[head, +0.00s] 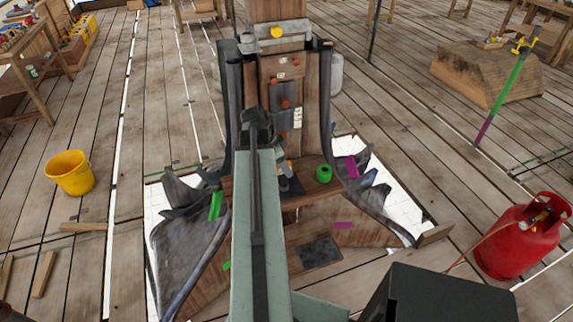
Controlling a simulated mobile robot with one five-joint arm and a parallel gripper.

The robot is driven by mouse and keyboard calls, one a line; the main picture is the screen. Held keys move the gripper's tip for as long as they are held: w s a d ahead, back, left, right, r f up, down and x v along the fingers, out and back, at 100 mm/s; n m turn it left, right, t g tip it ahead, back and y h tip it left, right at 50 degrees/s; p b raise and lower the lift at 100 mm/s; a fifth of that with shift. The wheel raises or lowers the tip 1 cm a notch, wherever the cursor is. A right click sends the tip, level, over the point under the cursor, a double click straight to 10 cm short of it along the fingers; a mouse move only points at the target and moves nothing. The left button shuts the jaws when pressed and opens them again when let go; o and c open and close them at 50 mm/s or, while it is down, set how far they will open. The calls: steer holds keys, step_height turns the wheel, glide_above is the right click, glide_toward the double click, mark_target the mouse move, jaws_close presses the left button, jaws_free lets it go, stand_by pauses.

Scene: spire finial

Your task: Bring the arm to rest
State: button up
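My arm (255,230) reaches straight forward from the bottom of the head view, a long pale green beam with a dark strip along it. At its far end is my dark gripper (258,125), in front of the wooden spire post (268,70). Its fingers are small and dark against the post, so I cannot tell whether they are open or shut, or whether they touch the post. The arm hides part of the spire's base.
Dark metal sheets (190,255) flare out around the post. A green roll (323,173) sits on the wooden ledge right of my arm. A yellow bucket (70,173) stands left, a red gas cylinder (522,238) right.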

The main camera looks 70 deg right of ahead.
steer(key=p+v, duration=0.3)
steer(key=v, duration=0.2)
steer(key=shift+r+p, duration=0.15)
steer(key=shift+p, duration=0.15)
